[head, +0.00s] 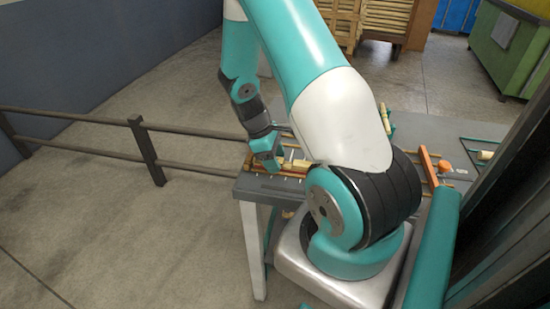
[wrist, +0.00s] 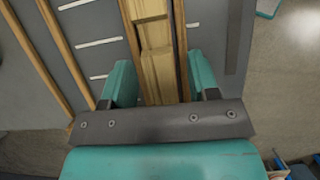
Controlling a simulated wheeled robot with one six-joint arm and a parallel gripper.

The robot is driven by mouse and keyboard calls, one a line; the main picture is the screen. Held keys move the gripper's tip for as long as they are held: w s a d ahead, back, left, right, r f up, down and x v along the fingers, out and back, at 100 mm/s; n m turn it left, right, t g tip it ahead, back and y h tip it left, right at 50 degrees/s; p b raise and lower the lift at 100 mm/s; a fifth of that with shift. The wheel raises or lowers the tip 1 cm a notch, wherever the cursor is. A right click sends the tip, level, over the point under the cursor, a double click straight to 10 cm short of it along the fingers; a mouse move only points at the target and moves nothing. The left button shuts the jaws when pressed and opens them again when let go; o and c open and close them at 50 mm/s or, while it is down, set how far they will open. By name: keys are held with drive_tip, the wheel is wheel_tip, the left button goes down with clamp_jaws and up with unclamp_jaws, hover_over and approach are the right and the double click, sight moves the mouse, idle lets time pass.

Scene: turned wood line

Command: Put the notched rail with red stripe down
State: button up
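A pale wooden notched rail (wrist: 158,72) lies lengthwise between two thin brown strips in the wrist view, with a stepped cut across it. No red stripe shows on the part in view. My gripper (wrist: 161,82) has its two teal fingers spread, one on each side of the rail, with a gap visible between each finger and the wood. The rail's near end is hidden behind the gripper body. In the head view my gripper (head: 266,155) is low over the left end of the grey table (head: 262,190), beside pale wood pieces.
Thin brown strips (wrist: 48,50) and white marks (wrist: 98,42) lie on the grey surface left of the rail. In the head view an orange knob-like piece (head: 444,166) is on the table's right part. A dark railing (head: 145,150) stands left of the table.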

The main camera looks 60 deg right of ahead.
drive_tip(key=shift+r, duration=0.1)
drive_tip(key=v, duration=1.2)
drive_tip(key=w+a+r+t, duration=0.15)
drive_tip(key=a+r, duration=0.25)
drive_tip(key=a, duration=0.4)
drive_tip(key=s+a+r+n+y, duration=0.1)
drive_tip(key=s+a+r+y, duration=0.1)
drive_tip(key=s+a, duration=0.3)
drive_tip(key=s+a+r+t+y, duration=0.1)
drive_tip(key=s+a, duration=0.4)
drive_tip(key=a, duration=0.7)
drive_tip(key=s+a+r+n+t+y, duration=0.1)
drive_tip(key=s+a+r+y, duration=0.2)
drive_tip(key=s+a+r, duration=0.2)
drive_tip(key=a, duration=0.3)
drive_tip(key=shift+s+a+r+n+b, duration=0.2)
drive_tip(key=shift+s+r+n+b, duration=0.05)
drive_tip(key=shift+r+n+b, duration=0.05)
drive_tip(key=shift+t, duration=0.25)
